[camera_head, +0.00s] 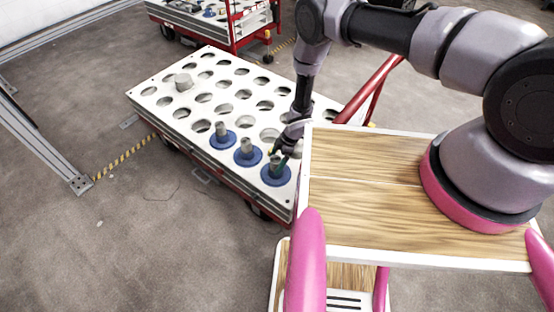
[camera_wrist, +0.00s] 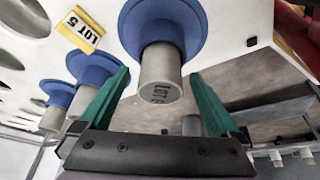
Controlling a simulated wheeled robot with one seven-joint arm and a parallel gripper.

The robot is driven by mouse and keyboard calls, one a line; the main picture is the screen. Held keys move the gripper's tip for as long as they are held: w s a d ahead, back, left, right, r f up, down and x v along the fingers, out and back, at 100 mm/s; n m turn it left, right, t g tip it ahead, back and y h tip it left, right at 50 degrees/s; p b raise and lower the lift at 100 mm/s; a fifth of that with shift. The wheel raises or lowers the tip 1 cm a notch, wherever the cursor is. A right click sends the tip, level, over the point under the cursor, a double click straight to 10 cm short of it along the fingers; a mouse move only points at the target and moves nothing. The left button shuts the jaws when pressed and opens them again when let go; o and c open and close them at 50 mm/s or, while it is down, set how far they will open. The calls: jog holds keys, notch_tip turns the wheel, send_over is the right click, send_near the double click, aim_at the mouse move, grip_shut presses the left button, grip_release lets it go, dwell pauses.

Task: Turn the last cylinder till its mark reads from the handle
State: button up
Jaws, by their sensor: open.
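Three grey cylinders on blue round bases stand in a row along the near edge of a white holed cart top (camera_head: 150,90): one (camera_head: 221,130), a middle one (camera_head: 246,147), and the last (camera_head: 275,162) nearest my base. My gripper (camera_head: 284,151) is at the last cylinder. In the wrist view my open gripper (camera_wrist: 160,78) has a green finger on each side of that cylinder (camera_wrist: 158,72), with gaps showing. Dark lettering on its end face looks turned over and is hard to read. Another blue-based cylinder (camera_wrist: 90,70) is left of the left finger.
A yellow "LOT 5" label (camera_wrist: 80,30) lies on the white top. A red handle bar (camera_head: 372,88) rises at the cart's right end.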

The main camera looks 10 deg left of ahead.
grip_shut()
jog(key=shift+r, duration=0.15)
dwell(0.4)
jog(key=shift+m+t, duration=0.6)
jog(key=shift+m, duration=0.9)
jog(key=shift+m+t, duration=0.6)
jog(key=shift+m, duration=0.9)
